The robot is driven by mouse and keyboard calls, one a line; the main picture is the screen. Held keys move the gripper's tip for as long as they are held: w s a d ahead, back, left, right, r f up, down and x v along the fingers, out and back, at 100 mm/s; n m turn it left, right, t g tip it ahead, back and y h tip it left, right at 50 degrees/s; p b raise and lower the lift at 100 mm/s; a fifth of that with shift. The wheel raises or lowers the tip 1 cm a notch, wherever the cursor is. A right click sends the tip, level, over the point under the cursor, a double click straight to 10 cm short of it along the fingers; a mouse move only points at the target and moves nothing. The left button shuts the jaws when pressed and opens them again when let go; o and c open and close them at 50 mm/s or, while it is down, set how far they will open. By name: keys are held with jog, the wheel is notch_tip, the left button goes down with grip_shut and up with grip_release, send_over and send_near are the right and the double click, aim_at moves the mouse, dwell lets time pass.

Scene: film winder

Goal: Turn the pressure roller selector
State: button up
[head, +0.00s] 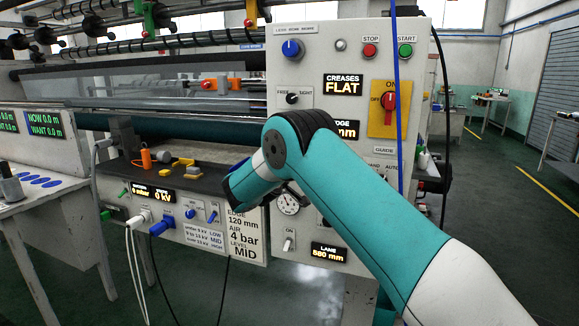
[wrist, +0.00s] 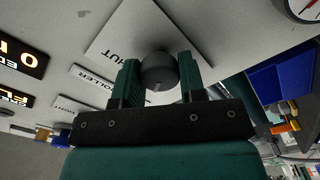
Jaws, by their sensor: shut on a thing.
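A dark round selector knob (wrist: 158,68) sits on a pale plate (wrist: 118,38) in the wrist view. Part of the plate's word shows, ending in "HUT", and a label beside it (wrist: 93,83) reads "ROLLER". My gripper (wrist: 160,78) has one green finger on each side of the knob and is shut on it. A small pale mark shows on the knob's near side; its exact setting is unclear. In the head view my arm covers the knob and the gripper tips.
The control panel (head: 327,70) also carries a blue knob (head: 291,49), a red switch on a yellow plate (head: 388,101), and stop and start buttons. A round gauge (head: 288,203) is close to my wrist. A blue cable (head: 395,60) hangs before the panel.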

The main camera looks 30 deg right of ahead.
jog(key=shift+s+f, duration=0.1)
jog(key=o, duration=0.9)
jog(key=shift+b+v, duration=3.45)
jog(key=shift+v, duration=5.25)
